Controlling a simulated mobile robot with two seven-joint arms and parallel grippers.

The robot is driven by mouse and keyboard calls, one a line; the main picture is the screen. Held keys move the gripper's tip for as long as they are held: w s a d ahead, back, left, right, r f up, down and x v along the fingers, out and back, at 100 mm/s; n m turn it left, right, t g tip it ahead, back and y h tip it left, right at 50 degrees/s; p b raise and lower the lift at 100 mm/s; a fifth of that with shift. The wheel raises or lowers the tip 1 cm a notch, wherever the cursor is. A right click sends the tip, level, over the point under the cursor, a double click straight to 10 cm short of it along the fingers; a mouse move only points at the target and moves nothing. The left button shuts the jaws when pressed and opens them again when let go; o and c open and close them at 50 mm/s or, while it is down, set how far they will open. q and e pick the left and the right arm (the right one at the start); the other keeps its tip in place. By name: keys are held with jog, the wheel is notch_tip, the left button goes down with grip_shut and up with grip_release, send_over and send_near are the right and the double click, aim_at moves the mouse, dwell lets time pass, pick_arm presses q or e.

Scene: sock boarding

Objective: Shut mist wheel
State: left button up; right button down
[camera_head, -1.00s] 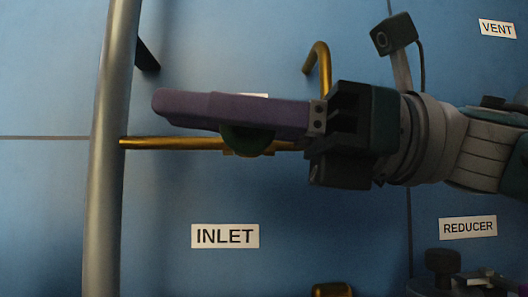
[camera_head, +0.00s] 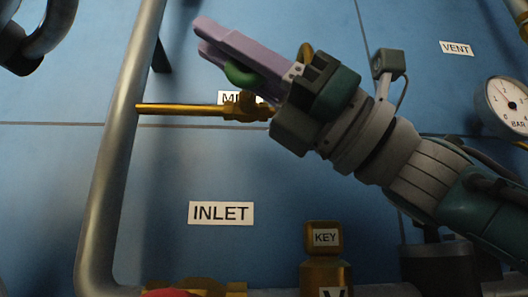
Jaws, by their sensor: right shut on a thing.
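A green wheel (camera_head: 241,75) sits on a brass valve (camera_head: 242,109) on a thin brass pipe. A white label (camera_head: 228,97) behind it shows the letters "MI"; the rest is hidden by the valve. My right gripper (camera_head: 203,37) comes in from the right with its purple fingers slanting up to the left. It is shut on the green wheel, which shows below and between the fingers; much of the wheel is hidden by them. My left gripper is not in view.
A grey vertical pipe (camera_head: 118,150) stands left of the valve. An INLET label (camera_head: 221,213), a brass KEY fitting (camera_head: 324,262) and a red part (camera_head: 171,293) are below. A pressure gauge (camera_head: 506,105) and a VENT label (camera_head: 457,48) are at right.

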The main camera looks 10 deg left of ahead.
jog(key=c, duration=0.8)
grip_release()
jog(key=v, duration=0.7)
jog(key=shift+d+f+b, duration=0.15)
jog(key=shift+d+b, duration=0.1)
jog(key=shift+b, duration=0.05)
